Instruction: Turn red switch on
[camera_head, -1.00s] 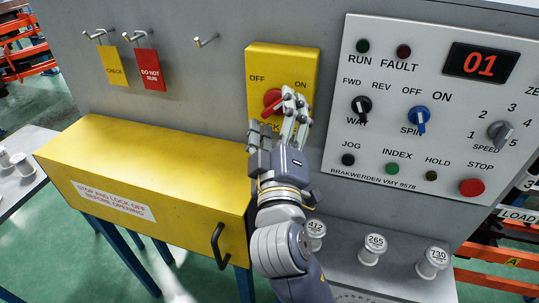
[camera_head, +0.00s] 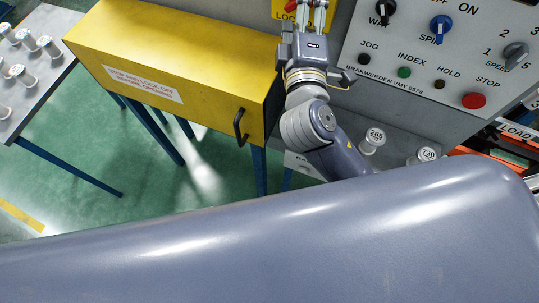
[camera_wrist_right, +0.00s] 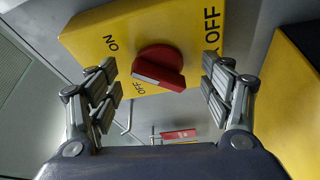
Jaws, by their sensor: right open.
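The red switch (camera_wrist_right: 160,66) is a round knob with a raised grip bar on a yellow plate (camera_wrist_right: 88,28) marked ON and OFF. In the right wrist view it sits between the spread fingers of my right gripper (camera_wrist_right: 159,66), with a gap on each side. The gripper is open and empty. In the head view my right gripper (camera_head: 308,12) is at the top edge, in front of the plate. There a small red part of the switch (camera_head: 290,6) shows beside the fingers; the rest is cut off or hidden. My left gripper is not in view.
A grey control panel (camera_head: 455,62) with knobs and a red stop button (camera_head: 474,100) is to the right. A yellow box (camera_head: 150,50) with a black handle (camera_head: 240,127) juts out at left. Labelled spindles (camera_head: 372,141) stand below the panel. A red tag (camera_wrist_right: 180,134) hangs nearby.

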